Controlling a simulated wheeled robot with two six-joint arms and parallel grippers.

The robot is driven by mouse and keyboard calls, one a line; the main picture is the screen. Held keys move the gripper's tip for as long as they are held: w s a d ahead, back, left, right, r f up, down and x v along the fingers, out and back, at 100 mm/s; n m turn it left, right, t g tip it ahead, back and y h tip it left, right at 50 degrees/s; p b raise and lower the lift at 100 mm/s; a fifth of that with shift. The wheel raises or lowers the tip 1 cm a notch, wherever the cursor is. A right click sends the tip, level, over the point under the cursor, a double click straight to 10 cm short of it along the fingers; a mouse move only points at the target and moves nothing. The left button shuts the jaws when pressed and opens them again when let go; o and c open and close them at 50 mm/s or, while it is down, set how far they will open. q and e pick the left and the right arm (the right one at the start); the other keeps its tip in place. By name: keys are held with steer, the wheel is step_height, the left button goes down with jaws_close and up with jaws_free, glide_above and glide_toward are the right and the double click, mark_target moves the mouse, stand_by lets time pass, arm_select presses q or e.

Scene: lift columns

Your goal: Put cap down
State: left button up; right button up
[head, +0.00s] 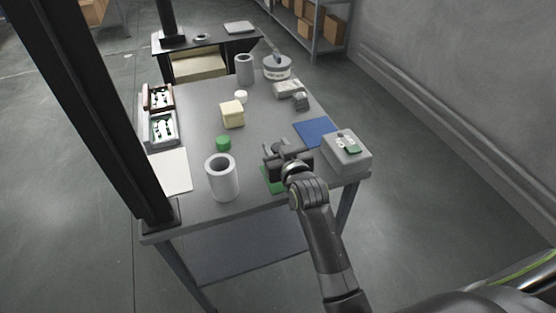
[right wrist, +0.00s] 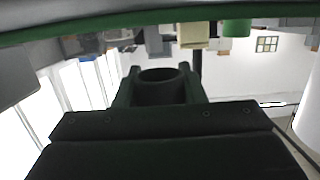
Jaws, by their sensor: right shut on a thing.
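My right gripper (head: 284,157) is shut, low over the front right of the grey table, just above a green mat (head: 269,181). In the right wrist view a dark, round-rimmed thing (right wrist: 161,87) sits between the fingers of the gripper (right wrist: 160,97); it appears to be the cap. The gripper mostly hides it in the head view. The green mat also shows as a strip across the top of the upside-down right wrist view (right wrist: 110,17). A gap seems to separate the held thing from the mat. My left gripper is not in view.
A white hollow cylinder (head: 222,182) and a green cylinder (head: 223,144) stand left of the gripper. A grey box (head: 349,160) stands right, a blue mat (head: 312,131) behind. A yellow block (head: 232,118), trays (head: 162,133) and white sheet (head: 175,171) lie further left.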

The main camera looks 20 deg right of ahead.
steer(key=shift+f, duration=1.8)
steer(key=shift+f, duration=0.2)
steer(key=o, duration=1.1)
steer(key=shift+r, duration=0.15)
